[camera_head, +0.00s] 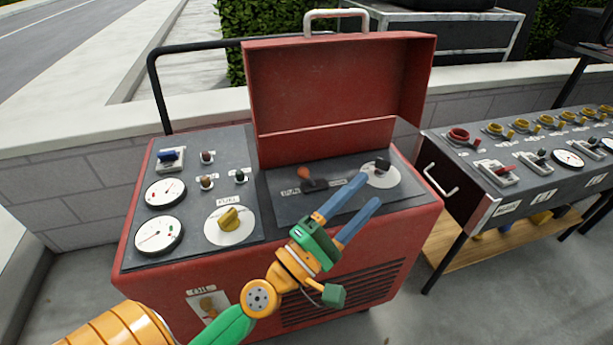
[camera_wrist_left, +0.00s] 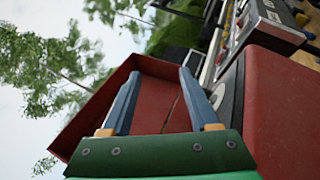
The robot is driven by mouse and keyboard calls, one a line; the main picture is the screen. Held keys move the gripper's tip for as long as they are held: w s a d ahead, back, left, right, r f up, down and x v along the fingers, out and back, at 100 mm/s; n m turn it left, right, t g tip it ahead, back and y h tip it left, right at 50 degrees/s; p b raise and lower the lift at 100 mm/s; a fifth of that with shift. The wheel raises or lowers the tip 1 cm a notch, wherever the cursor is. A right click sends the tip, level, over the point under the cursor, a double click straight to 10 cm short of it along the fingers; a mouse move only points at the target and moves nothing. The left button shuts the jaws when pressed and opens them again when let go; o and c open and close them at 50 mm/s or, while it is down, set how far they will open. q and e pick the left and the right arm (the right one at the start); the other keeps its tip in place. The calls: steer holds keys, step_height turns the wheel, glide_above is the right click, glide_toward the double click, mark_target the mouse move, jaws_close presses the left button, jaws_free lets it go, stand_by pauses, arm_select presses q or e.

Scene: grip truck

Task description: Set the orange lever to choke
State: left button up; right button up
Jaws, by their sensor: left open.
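The orange lever (camera_head: 305,174) stands at the left end of a dark slot on the right-hand panel of the red generator (camera_head: 345,250). Small white labels (camera_head: 290,191) lie beside the slot, too small to read. My left gripper (camera_head: 368,193) is open and empty over the front of this panel, right of the lever and apart from it. Its blue fingers point toward the black knob (camera_head: 382,163) on a white dial. In the left wrist view the open fingers (camera_wrist_left: 159,73) show against the raised red lid; the lever cannot be made out there. My right gripper is not in view.
The open red lid (camera_head: 335,95) stands behind the panel. A yellow fuel knob (camera_head: 229,219), two gauges (camera_head: 159,236) and small switches fill the left panel. A black handle bar (camera_head: 158,85) rises at the left. A second control table (camera_head: 530,160) stands close at the right.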

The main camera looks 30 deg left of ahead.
mark_target(302, 176)
arm_select(q)
steer(key=w+a+f+n+g+y, duration=0.1)
steer(key=a+f+n+y, duration=0.1)
steer(key=a+n+y, duration=0.2)
steer(key=w+a+f+n+g+y, duration=0.1)
steer(key=a+n+y, duration=0.3)
steer(key=n, duration=0.5)
steer(key=w+a+f+n+g+y, duration=0.1)
steer(key=a+f+n+g+y, duration=0.1)
steer(key=a+n, duration=0.4)
steer(key=shift+w+a+f+n+y, duration=0.15)
steer(key=shift+f+y, duration=0.3)
steer(key=shift+y, duration=0.25)
steer(key=shift+w+a+f+n+y, duration=0.15)
steer(key=shift+f+y, duration=0.3)
steer(key=shift+y, duration=0.25)
steer(key=x, duration=0.6)
steer(key=shift+w+f+b, duration=0.2)
steer(key=shift+b, duration=0.1)
jaws_close()
